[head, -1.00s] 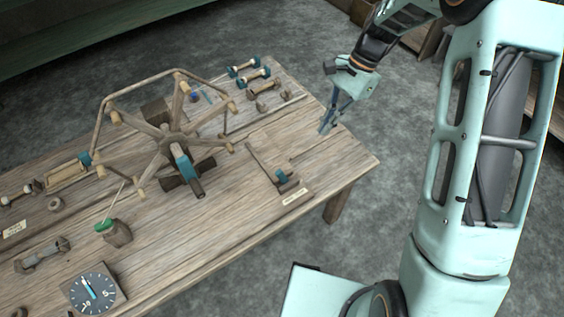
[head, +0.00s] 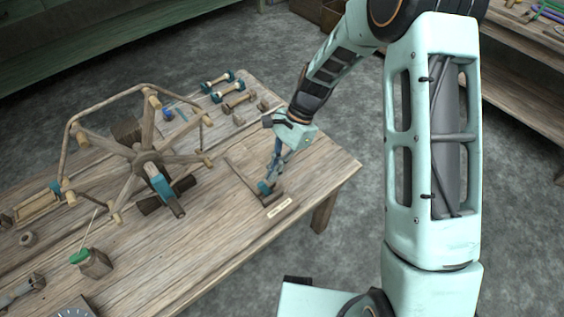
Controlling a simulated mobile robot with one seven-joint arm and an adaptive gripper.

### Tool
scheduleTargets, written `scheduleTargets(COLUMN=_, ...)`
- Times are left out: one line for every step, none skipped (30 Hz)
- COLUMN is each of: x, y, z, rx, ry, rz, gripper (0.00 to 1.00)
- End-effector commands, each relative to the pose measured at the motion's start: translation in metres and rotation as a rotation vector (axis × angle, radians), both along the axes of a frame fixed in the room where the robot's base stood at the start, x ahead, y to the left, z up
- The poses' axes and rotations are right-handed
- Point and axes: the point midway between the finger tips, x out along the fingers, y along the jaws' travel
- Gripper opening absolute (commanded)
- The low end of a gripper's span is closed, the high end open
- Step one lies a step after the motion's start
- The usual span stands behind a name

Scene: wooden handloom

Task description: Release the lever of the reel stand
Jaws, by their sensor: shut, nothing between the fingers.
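The reel stand (head: 138,158), a spoked wooden wheel with a teal hub piece (head: 159,187), stands on the table. To its right is a small wooden fixture with a long thin lever (head: 241,175), slanting from upper left to lower right, and a teal block (head: 264,187) at its lower end. My gripper (head: 271,180) points down at the block end of this lever. Its fingers are shut with nothing between them. The fingertips overlap the teal block in the picture; I cannot tell whether they touch. The fingers partly hide the fixture.
A pale label (head: 280,210) lies at the table's front right edge. Several bobbins (head: 228,90) lie at the back. A green-topped wooden block (head: 92,262) stands front left, with a dial (head: 75,312) cut off below it. The front middle of the table (head: 190,245) is clear.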

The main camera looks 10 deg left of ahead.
Motion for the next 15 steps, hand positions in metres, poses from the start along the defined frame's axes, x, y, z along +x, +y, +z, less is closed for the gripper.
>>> scheduleTargets(x=-0.002, y=0.0018, z=-0.001, rx=0.0, ry=0.0, rz=0.0, gripper=0.0)
scheduleTargets(x=-0.0026, y=0.0025, z=-0.0011, rx=0.0, ry=-0.001, rz=0.0, gripper=0.0)
scheduleTargets(x=-0.0033, y=0.0032, z=-0.0011, rx=0.0, ry=-0.001, rz=0.0, gripper=0.0)
scheduleTargets(x=-0.0036, y=0.0034, z=-0.0012, rx=0.0, ry=-0.001, rz=0.0, gripper=0.0)
scheduleTargets(x=-0.0037, y=0.0036, z=-0.0011, rx=0.0, ry=-0.001, rz=0.0, gripper=0.0)
scheduleTargets(x=-0.0038, y=0.0036, z=-0.0011, rx=0.0, ry=-0.001, rz=0.0, gripper=0.0)
scheduleTargets(x=-0.0038, y=0.0036, z=-0.0011, rx=0.0, ry=-0.001, rz=0.0, gripper=0.0)
scheduleTargets(x=-0.0037, y=0.0036, z=-0.001, rx=0.0, ry=-0.001, rz=0.0, gripper=0.0)
scheduleTargets(x=-0.0037, y=0.0035, z=-0.0011, rx=0.0, ry=-0.001, rz=0.0, gripper=0.0)
scheduleTargets(x=-0.0037, y=0.0035, z=-0.0011, rx=0.0, ry=-0.001, rz=0.0, gripper=0.0)
scheduleTargets(x=-0.0037, y=0.0035, z=-0.0011, rx=0.0, ry=-0.001, rz=0.0, gripper=0.0)
scheduleTargets(x=-0.0037, y=0.0036, z=-0.001, rx=0.0, ry=-0.001, rz=0.0, gripper=0.0)
scheduleTargets(x=-0.0043, y=0.0039, z=-0.0009, rx=0.0, ry=0.0, rz=0.001, gripper=0.0)
scheduleTargets(x=-0.0055, y=0.0048, z=-0.0007, rx=0.0, ry=0.0, rz=0.001, gripper=0.0)
scheduleTargets(x=-0.0083, y=0.0071, z=-0.0005, rx=0.0, ry=0.001, rz=0.001, gripper=0.0)
